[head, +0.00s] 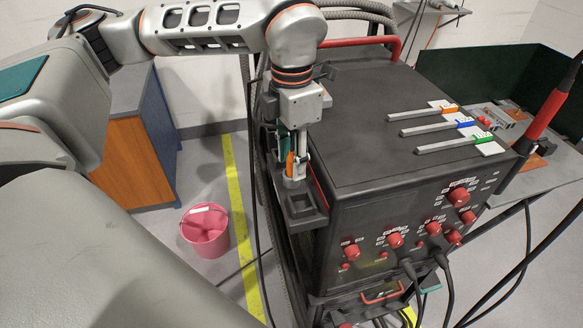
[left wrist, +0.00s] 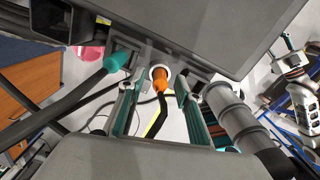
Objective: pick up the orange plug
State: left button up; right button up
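The orange plug (head: 290,164) stands at the side rack of the dark machine, beneath my left gripper (head: 292,160). In the left wrist view the orange plug (left wrist: 160,79) shows in a pale ring, with a dark cable from it. The two fingers of my left gripper (left wrist: 158,110) are apart, one on each side of the plug, with visible gaps. A teal plug (left wrist: 117,62) on a thick dark cable lies left of the fingers. At the right edge of that view is what looks like my right gripper (left wrist: 287,50); its fingers are too small to judge.
The dark machine (head: 365,130) has red knobs in front and orange, blue and green marked bars on top. Its side rack (head: 302,204) has an empty-looking slot. A large grey cylinder (left wrist: 232,112) is close right of my fingers. A pink bucket (head: 205,230) stands on the floor.

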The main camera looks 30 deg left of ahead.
pick_arm(q)
jog(key=shift+f, duration=0.5)
grip_shut()
jog(key=shift+r, duration=0.15)
